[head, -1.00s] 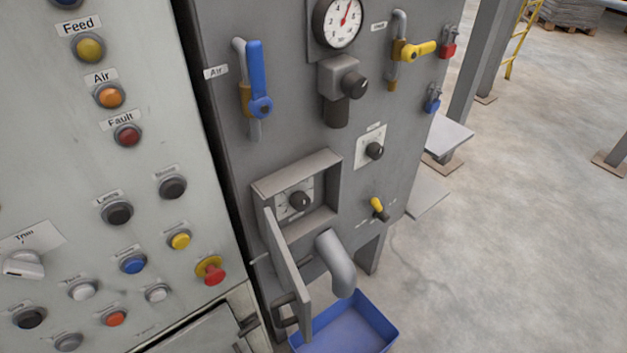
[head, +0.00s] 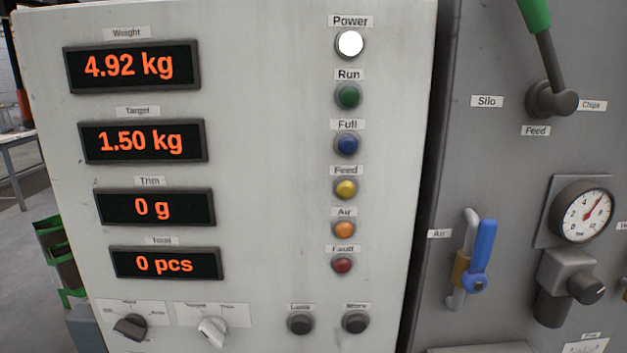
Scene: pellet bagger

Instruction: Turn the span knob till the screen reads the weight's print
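The weight screen (head: 132,67) at the top left of the pale panel reads 4.92 kg in orange digits. The span knob is not in the current view; the open-doored recess with a dark knob, seen earlier, lies below the picture, with only a strip of its top edge (head: 480,349) perhaps showing at the bottom. The weight and its print are not in view. Neither of my grippers is in view.
Other screens read target 1.50 kg (head: 142,142), trim 0 g (head: 155,207) and 0 pcs (head: 165,264). The power lamp (head: 350,44) is lit white. A blue-handled air valve (head: 481,255), pressure gauge (head: 583,212) and green-gripped feed lever (head: 545,60) stick out at right.

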